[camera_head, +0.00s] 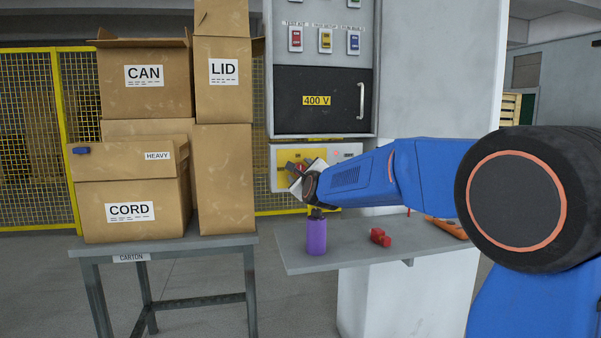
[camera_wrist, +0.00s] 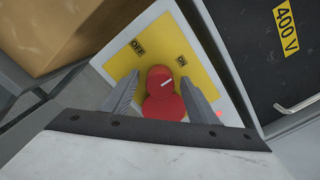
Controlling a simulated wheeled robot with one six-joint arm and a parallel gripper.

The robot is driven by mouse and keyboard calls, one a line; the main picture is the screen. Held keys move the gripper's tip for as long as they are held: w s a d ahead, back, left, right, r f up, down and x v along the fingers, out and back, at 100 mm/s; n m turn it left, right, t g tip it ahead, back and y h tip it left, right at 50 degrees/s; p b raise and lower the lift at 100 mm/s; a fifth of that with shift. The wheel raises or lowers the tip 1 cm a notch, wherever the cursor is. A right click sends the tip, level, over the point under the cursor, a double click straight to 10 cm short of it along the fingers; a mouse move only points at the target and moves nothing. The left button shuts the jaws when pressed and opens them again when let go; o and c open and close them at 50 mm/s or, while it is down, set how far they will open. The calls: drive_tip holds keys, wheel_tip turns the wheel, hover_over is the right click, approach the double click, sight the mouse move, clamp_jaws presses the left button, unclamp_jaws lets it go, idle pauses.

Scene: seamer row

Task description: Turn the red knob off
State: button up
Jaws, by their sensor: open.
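The red knob (camera_wrist: 163,104) sits on a yellow plate (camera_wrist: 165,42) marked OFF at upper left and ON at upper right. In the wrist view my gripper (camera_wrist: 158,79) is open, with one grey finger on each side of the knob. I cannot tell whether either finger touches it. In the head view my gripper (camera_head: 302,178) is in front of the yellow plate (camera_head: 318,158) and hides much of the knob.
A shelf (camera_head: 300,258) below holds a purple bottle (camera_head: 317,237), a red object (camera_head: 380,237) and an orange tool (camera_head: 447,227). Cartons (camera_head: 225,165) stand on a table (camera_head: 175,248) at left. A dark 400 V door (camera_head: 318,118) with a handle (camera_head: 361,100) is above.

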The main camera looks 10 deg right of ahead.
drive_tip(key=shift+c, duration=0.3)
clamp_jaws()
drive_tip(key=shift+n, duration=0.3)
drive_tip(key=shift+f+n, duration=0.15)
drive_tip(key=shift+n, duration=4.15)
drive_tip(key=shift+f+n, duration=0.1)
drive_tip(key=shift+n, duration=4.2)
